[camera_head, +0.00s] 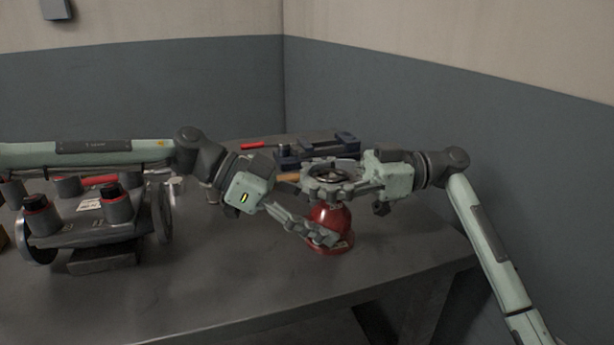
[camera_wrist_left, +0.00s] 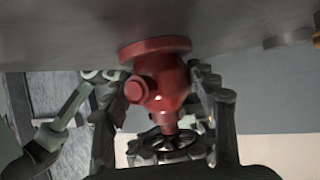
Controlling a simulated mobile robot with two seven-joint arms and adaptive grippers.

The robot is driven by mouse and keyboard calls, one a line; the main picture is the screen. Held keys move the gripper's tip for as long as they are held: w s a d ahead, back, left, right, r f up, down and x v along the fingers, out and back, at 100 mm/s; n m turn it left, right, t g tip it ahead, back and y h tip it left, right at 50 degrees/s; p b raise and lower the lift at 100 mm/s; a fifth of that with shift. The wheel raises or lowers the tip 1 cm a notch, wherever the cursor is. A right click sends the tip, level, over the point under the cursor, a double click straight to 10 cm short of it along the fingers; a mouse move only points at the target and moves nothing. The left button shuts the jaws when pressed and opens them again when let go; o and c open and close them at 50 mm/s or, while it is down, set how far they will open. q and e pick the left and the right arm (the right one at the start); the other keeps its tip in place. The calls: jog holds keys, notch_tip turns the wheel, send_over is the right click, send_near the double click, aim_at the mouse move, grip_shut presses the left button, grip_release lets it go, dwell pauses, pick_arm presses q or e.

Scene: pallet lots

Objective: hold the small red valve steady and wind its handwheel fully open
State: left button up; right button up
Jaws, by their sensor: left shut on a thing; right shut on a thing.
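The small red valve (camera_head: 331,217) stands upright on the grey table, its round flange on the tabletop. Its dark handwheel (camera_head: 327,174) sits on top. My left gripper (camera_head: 322,236) comes in low from the left and is shut on the red body. In the left wrist view the valve (camera_wrist_left: 160,85) appears upside down between my left fingers, with the handwheel (camera_wrist_left: 172,141) beyond it. My right gripper (camera_head: 335,186) comes from the right at wheel height and is shut on the handwheel. Its fingers partly hide the wheel's rim.
A large grey flanged assembly with dark knobs (camera_head: 105,222) takes up the left of the table. A dark blue vise-like block (camera_head: 318,150) stands just behind the valve, with a red-handled tool (camera_head: 255,146) near it. The front middle of the table is clear.

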jog(key=n+g+h, duration=0.1)
jog(key=g, duration=0.1)
jog(key=n+g+h, duration=0.1)
jog(key=n+g, duration=0.1)
jog(key=s+n+g+h, duration=0.1)
jog(key=g, duration=0.1)
jog(key=shift+s+d+n+g, duration=0.1)
jog(key=shift+d+n+g, duration=0.3)
jog(key=n+g+h, duration=0.2)
jog(key=shift+s+h, duration=0.3)
jog(key=shift+s, duration=0.05)
jog(key=shift+d, duration=0.15)
jog(key=shift+d+f, duration=0.1)
jog(key=o, duration=1.4)
jog(key=shift+w, duration=0.1)
notch_tip(320, 180, up, 10)
jog(key=shift+r, duration=0.1)
